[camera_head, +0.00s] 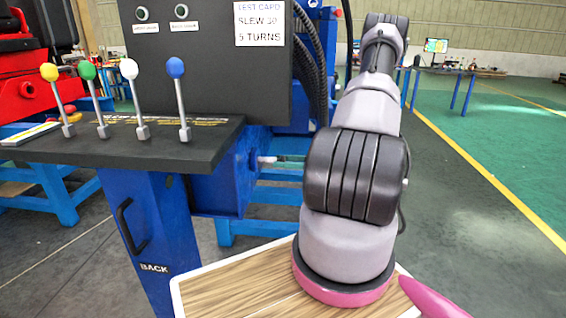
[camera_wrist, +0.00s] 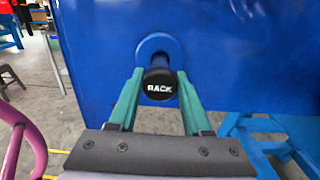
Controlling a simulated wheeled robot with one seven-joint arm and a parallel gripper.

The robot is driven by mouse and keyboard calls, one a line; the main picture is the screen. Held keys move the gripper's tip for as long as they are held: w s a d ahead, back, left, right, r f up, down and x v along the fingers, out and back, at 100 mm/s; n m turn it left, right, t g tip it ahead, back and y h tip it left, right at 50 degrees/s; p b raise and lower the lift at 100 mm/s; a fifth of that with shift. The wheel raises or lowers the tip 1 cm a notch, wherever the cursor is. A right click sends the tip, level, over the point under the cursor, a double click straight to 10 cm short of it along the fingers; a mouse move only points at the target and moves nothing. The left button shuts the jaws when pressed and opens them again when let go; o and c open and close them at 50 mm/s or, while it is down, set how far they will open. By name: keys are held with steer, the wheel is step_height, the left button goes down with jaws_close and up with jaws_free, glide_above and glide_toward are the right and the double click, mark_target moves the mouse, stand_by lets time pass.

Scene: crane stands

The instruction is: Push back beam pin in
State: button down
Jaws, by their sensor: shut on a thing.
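The back beam pin (camera_wrist: 160,84) has a round black head marked BACK and, in the wrist view, stands out of a round blue collar (camera_wrist: 152,48) on a blue beam wall (camera_wrist: 250,60). My gripper (camera_wrist: 160,76) has its two green fingers closed on either side of the pin head. In the head view the pin shows as a small pale end at the right side of the blue beam (camera_head: 222,185), with a green finger of my gripper (camera_head: 284,158) beside it; my arm hides most of the gripper there. How deep the pin sits is hard to tell.
A black console (camera_head: 130,140) with several coloured levers stands at the left, above a blue leg (camera_head: 155,235) marked BACK. Black hoses (camera_head: 312,70) hang behind. Blue stands (camera_head: 255,215) lie beyond the beam. The green floor at right is open.

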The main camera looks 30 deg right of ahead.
steer(key=shift+x, duration=2.45)
steer(key=shift+c, duration=1.7)
jaws_free()
steer(key=shift+w, duration=0.1)
steer(key=v, duration=1)
steer(key=shift+s+d, duration=0.3)
